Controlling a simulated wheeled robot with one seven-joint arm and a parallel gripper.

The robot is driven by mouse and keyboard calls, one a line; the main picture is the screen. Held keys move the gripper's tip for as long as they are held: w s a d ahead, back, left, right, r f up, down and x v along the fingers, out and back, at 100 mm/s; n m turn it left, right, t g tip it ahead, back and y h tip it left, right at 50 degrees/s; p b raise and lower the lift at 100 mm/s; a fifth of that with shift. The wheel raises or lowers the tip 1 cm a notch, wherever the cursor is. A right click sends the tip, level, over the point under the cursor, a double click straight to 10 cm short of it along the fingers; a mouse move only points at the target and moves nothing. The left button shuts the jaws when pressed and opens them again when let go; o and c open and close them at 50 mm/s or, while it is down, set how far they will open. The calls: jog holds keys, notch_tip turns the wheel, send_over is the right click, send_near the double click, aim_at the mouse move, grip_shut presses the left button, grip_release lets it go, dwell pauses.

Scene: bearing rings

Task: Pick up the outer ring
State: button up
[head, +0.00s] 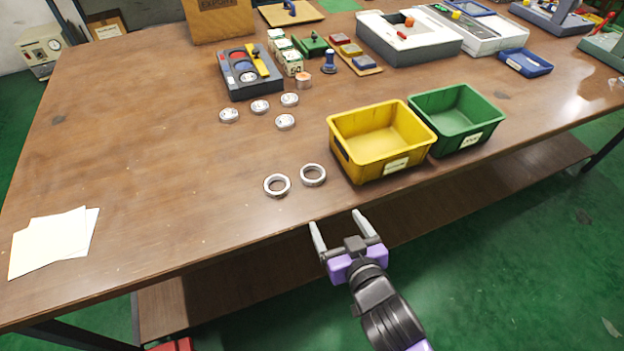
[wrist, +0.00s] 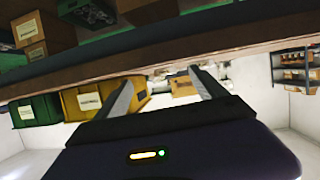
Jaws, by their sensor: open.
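Two shiny metal rings lie flat near the table's front edge in the head view: a left ring (head: 277,185) and a right ring (head: 313,175). They lie close together but apart, and both have open centres. I cannot tell for sure which is the outer ring. My gripper (head: 335,218) is open and empty, in front of the table's front edge, below and slightly right of the rings in the picture. Its two fingers point toward the table and touch neither ring. In the wrist view my gripper (wrist: 160,80) shows spread fingers with nothing between them; no ring is recognisable there.
A yellow bin (head: 358,168) and a green bin (head: 437,143) stand right of the rings. Several small round parts (head: 260,106) lie farther back, by a dark grey tray (head: 237,91). White papers (head: 50,243) lie at the left. The brown table (head: 150,170) is clear left of the rings.

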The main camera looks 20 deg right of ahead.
jog(key=m+h+b, duration=0.1)
send_near(312, 171)
jog(key=shift+w+d+f, duration=0.1)
jog(key=shift+d+f, duration=0.2)
jog(key=shift+d, duration=0.1)
jog(key=x, duration=0.7)
jog(key=shift+w+a, duration=0.3)
jog(key=shift+w, duration=0.05)
jog(key=c, duration=1.3)
jog(key=shift+c, duration=1.2)
jog(key=shift+r, duration=0.15)
